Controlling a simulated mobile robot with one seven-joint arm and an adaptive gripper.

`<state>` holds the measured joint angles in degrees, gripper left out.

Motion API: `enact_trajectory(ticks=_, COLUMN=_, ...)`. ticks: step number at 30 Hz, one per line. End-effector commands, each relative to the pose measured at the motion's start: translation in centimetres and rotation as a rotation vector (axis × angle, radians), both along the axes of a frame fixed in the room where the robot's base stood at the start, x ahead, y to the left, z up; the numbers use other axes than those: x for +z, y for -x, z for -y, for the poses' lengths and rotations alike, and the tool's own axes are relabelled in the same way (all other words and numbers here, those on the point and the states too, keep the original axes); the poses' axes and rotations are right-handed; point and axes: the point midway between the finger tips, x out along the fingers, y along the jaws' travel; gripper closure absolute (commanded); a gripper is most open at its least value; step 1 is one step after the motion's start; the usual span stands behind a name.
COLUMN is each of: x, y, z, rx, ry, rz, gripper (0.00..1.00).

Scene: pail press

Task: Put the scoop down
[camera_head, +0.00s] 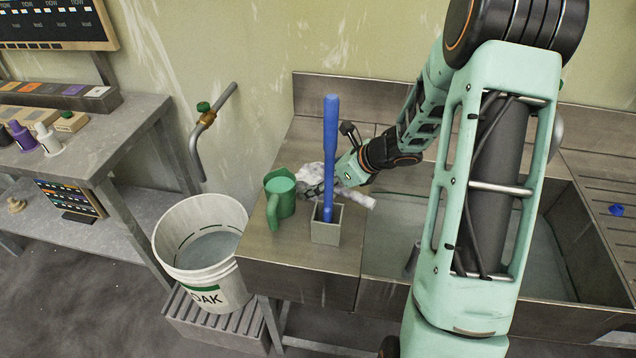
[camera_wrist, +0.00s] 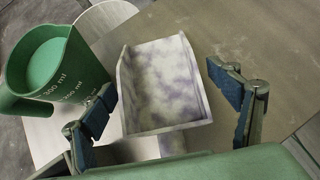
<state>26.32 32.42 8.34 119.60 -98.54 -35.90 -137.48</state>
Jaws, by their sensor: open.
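The scoop (camera_wrist: 165,80) is a pale, square-fronted pan with whitish-purple mottling inside. In the wrist view it lies between my two spread fingers, its short handle pointing toward my palm. My gripper (camera_wrist: 168,112) is open, with a gap to the scoop on both sides. In the head view, my gripper (camera_head: 318,188) is low over the steel counter (camera_head: 290,248), behind the grey holder. The scoop appears to rest on the counter there, partly hidden by my gripper and the blue handle.
A green measuring jug (camera_head: 280,195) stands just left of the scoop; it also shows in the wrist view (camera_wrist: 55,72). A tall blue handle (camera_head: 330,150) stands in a grey square holder (camera_head: 326,232) in front. A white bucket (camera_head: 203,262) is left; the sink (camera_head: 395,235) is right.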

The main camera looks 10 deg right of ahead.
Motion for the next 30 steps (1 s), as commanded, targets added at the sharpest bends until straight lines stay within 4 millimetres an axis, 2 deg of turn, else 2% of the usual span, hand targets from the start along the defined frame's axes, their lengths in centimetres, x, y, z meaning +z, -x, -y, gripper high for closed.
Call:
enact_trajectory(ticks=3, x=-0.78, y=-0.51, z=-0.53, rx=-0.001, ry=0.000, rz=-0.001, gripper=0.18)
enact_trajectory(ticks=11, x=-0.86, y=-0.58, z=-0.59, rx=-0.001, ry=0.001, rz=-0.001, gripper=0.19)
enact_trajectory(ticks=24, x=-0.81, y=-0.57, z=-0.58, rx=-0.001, ry=0.000, rz=0.000, gripper=0.68)
enact_trajectory(ticks=30, x=-0.69, y=-0.59, z=-0.57, rx=-0.001, ry=0.000, rz=0.001, gripper=0.69)
